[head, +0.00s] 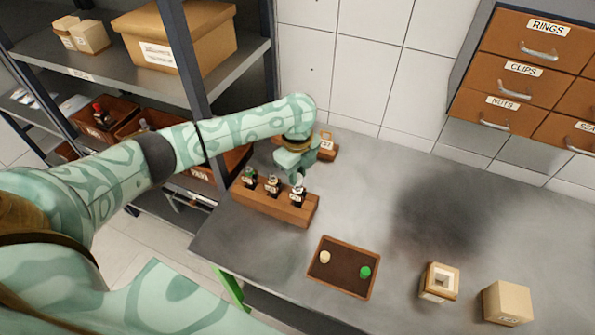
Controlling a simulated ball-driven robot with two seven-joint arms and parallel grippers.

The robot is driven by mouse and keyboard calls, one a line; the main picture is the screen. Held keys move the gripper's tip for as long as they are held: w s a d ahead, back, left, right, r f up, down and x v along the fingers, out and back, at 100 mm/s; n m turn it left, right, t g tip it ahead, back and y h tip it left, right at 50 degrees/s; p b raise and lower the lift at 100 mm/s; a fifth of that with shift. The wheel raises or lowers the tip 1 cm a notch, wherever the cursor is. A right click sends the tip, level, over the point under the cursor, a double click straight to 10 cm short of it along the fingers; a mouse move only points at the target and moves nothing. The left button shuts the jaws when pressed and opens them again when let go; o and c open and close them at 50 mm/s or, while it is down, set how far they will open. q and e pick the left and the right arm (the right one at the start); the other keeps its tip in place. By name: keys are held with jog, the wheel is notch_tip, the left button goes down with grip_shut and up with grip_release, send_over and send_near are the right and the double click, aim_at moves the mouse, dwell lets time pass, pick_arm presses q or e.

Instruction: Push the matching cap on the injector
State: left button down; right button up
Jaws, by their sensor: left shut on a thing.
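A wooden block (262,206) on the bench holds three dark upright injectors in a row. The left injector (249,178) shows green at its top, the middle injector (272,187) cream, and the right injector (298,195) whitish. My left gripper (298,174) points down directly over the right injector, shut on a small whitish piece that looks like a cap (299,180). Whether the piece touches the injector I cannot tell. A shallow brown tray (343,286) in front holds a cream cap (325,257) and a green cap (365,272). My right gripper is not in view.
A small wooden stand with a tag (327,146) is behind my left gripper. A box with a square opening (440,282) and a closed box (508,302) stand at the right. Drawers (525,70) hang above. The bench middle is clear.

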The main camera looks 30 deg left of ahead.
pick_arm(q)
jog(key=shift+f+p, duration=0.15)
jog(key=shift+p, duration=0.5)
dwell(0.7)
jog(key=shift+f+p, duration=0.5)
jog(key=shift+p, duration=0.1)
dwell(1.5)
jog(key=shift+c, duration=1.5)
grip_release()
jog(key=shift+r+p, duration=1.35)
jog(key=shift+p, duration=0.25)
notch_tip(320, 180, up, 4)
jog(key=p, duration=0.5)
jog(key=shift+r, duration=0.2)
jog(key=shift+f, duration=0.15)
